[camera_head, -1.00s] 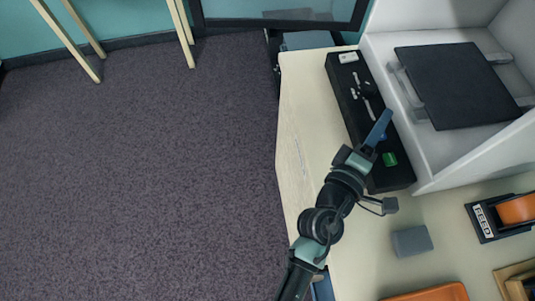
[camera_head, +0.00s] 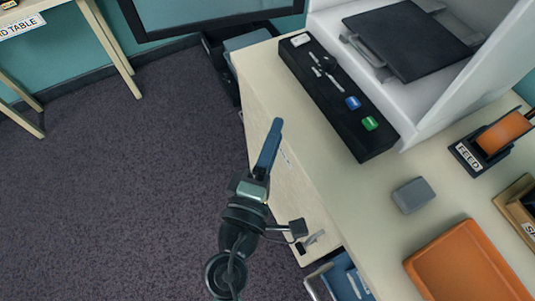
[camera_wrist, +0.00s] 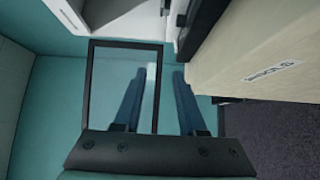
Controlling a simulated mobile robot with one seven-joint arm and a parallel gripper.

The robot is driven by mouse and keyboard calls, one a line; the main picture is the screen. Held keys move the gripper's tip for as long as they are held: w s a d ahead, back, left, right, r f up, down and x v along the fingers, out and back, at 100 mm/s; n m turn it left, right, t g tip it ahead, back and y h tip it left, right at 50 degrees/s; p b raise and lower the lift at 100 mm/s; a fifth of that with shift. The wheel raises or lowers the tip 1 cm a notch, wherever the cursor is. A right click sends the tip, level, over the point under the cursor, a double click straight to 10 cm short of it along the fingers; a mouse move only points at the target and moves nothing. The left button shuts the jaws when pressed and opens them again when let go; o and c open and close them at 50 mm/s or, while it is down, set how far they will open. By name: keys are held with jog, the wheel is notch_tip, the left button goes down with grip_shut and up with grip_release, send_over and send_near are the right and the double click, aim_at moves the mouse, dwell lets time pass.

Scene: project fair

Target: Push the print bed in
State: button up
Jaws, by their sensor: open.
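The print bed (camera_head: 418,40) is a flat black plate on grey supports inside the open white printer housing (camera_head: 440,100) at the upper right of the head view. It sticks out towards the housing's open left side. My gripper (camera_head: 276,124) has blue fingers and is left of the bench edge, over the floor side, well apart from the bed. In the wrist view, the two fingers of my gripper (camera_wrist: 158,76) are apart with nothing between them. The bed does not clearly show in the wrist view.
A black control panel (camera_head: 325,105) with blue and green buttons lies before the printer on the pale bench (camera_head: 365,190). A grey block (camera_head: 413,195), an orange tray (camera_head: 465,265) and a FEED spool holder (camera_head: 470,158) are at right. Carpet (camera_head: 140,180) is clear at left.

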jog(key=v, duration=0.3)
jog(key=shift+b, duration=0.3)
jog(key=shift+w+r, duration=0.1)
